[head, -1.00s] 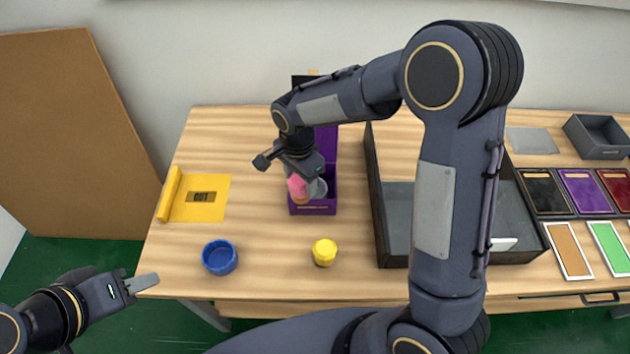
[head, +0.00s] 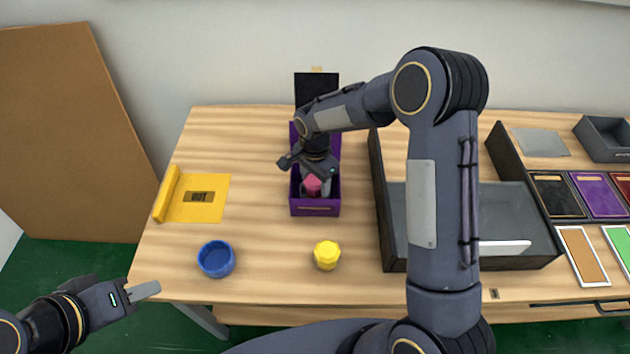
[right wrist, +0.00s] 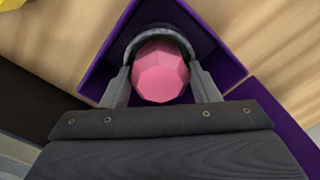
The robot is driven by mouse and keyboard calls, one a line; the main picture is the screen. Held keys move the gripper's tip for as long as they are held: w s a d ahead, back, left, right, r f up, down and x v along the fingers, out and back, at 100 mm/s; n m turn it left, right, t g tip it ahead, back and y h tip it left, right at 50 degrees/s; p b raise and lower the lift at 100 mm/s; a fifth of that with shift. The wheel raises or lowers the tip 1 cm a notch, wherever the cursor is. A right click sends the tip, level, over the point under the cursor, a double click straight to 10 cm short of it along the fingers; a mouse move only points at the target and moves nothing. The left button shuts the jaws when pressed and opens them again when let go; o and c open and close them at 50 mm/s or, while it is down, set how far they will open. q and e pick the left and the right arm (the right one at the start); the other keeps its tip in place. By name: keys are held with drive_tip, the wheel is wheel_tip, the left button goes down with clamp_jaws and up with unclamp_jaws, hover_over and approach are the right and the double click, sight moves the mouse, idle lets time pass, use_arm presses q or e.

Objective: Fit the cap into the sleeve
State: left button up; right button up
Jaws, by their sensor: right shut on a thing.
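The pink faceted cap (head: 312,184) is held by my right gripper (head: 314,181) inside the open purple box (head: 315,209). In the right wrist view the cap (right wrist: 161,72) sits between the two fingers of my right gripper (right wrist: 162,82). A grey round sleeve (right wrist: 166,31) shows as a curved rim around the far side of the cap, within the purple walls. I cannot tell how deep the cap sits in it. My left gripper (head: 143,291) is empty, off the table's front left corner; its finger gap is not clear.
A yellow mat marked OUT (head: 213,210), a blue round container (head: 216,260) and a yellow faceted piece (head: 326,255) lie left and in front of the box. A dark tray (head: 395,225) stands close on the right.

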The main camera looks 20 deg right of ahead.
drive_tip(key=shift+f+b, duration=0.35)
drive_tip(key=shift+b, duration=0.1)
drive_tip(key=o, duration=1)
drive_tip(key=shift+r, duration=0.2)
